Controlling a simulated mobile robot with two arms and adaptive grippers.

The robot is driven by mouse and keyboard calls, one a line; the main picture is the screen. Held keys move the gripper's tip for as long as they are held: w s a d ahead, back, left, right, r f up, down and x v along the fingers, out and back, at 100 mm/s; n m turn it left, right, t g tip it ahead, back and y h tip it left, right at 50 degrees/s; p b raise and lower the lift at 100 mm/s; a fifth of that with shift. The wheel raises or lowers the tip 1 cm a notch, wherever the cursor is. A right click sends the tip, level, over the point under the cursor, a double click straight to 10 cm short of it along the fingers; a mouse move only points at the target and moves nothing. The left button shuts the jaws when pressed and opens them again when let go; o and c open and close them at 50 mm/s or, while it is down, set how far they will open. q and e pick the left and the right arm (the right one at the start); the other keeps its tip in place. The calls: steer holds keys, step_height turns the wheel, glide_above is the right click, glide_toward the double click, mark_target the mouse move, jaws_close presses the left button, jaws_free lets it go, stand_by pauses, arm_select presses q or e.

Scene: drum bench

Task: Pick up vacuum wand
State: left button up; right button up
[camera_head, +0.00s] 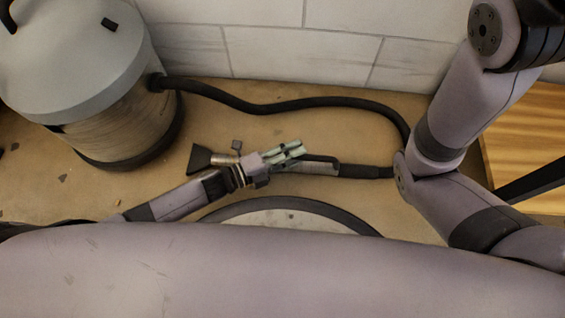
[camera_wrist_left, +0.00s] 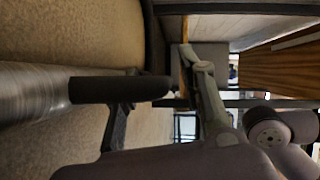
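The vacuum wand (camera_head: 322,168) lies along the bench in the head view, with a dark flared nozzle (camera_head: 200,158) at its left end and the hose at its right end. My left gripper (camera_head: 291,150) is over the wand's middle and hides part of it. Its two greenish fingers lie close together, and I cannot tell whether anything is between them. In the left wrist view, a shiny metal tube (camera_wrist_left: 30,92) with a dark bar (camera_wrist_left: 115,89) reaches towards a finger of this gripper. Contact is unclear. My right gripper is out of view.
A grey vacuum drum (camera_head: 80,60) stands at the back left, and its black hose (camera_head: 275,106) curves along the wall to the wand. A round, dark-rimmed object (camera_head: 285,206) lies in front, partly hidden by my body. The bench (camera_head: 240,130) is bare between hose and wand.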

arm_select(q)
jaws_close()
stand_by(0.8)
